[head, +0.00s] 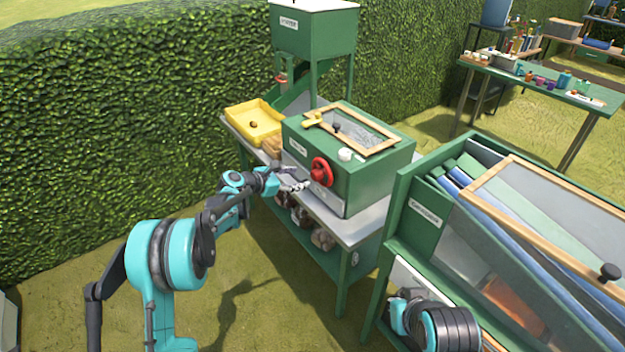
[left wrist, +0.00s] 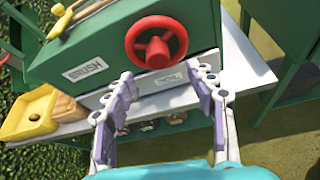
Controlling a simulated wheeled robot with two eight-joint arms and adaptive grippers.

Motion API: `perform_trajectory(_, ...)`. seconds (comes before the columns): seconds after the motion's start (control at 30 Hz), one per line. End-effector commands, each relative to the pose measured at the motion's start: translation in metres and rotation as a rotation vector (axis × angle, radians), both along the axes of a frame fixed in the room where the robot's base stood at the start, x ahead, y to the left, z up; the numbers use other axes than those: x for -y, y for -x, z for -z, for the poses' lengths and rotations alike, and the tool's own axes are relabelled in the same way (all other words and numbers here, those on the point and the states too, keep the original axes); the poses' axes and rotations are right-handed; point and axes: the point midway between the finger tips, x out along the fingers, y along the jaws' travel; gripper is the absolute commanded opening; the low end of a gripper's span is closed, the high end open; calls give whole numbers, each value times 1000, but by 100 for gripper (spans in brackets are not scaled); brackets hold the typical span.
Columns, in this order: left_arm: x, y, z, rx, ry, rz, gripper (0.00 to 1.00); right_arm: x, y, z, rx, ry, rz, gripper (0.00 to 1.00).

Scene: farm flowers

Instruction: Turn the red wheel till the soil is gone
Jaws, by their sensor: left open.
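The red wheel (head: 321,171) is on the front of a green box (head: 350,180) with a framed clear lid. In the left wrist view the red wheel (left wrist: 156,42) is just ahead of my left gripper (left wrist: 162,108), beside a label reading BRUSH. My left gripper (head: 296,180) is open and empty, in front of the box and a little to the left of the wheel, apart from it. Soil inside the box cannot be made out through the lid. My right arm shows at the bottom, but its fingers are not visible.
The box stands on a bench (head: 358,228) with a yellow tray (head: 256,122) at its left. A green hopper (head: 313,32) stands behind. A second green box with a glass lid (head: 540,215) is at right. A hedge runs along the back. Grass in front is open.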

Motion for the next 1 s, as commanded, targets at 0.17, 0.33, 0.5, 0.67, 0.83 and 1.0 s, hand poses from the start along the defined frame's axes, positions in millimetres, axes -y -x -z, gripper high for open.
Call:
perform_trajectory(0.17,7,-12,13,-23,44,-13,56,0,0,5,0,0,0,0)
perform_trajectory(0.33,27,-29,24,-23,43,-12,56,0,0,16,0,0,0,0)
perform_trajectory(0.5,44,-45,34,-22,41,-13,56,0,0,24,0,0,0,0)
perform_trajectory(0.67,53,-53,37,-21,41,-13,56,0,0,28,0,0,0,0)
perform_trajectory(0.83,55,-54,37,-21,41,-13,56,0,0,27,0,0,0,0)
perform_trajectory(1.0,55,-54,37,-21,41,-13,43,0,0,27,0,0,0,0)
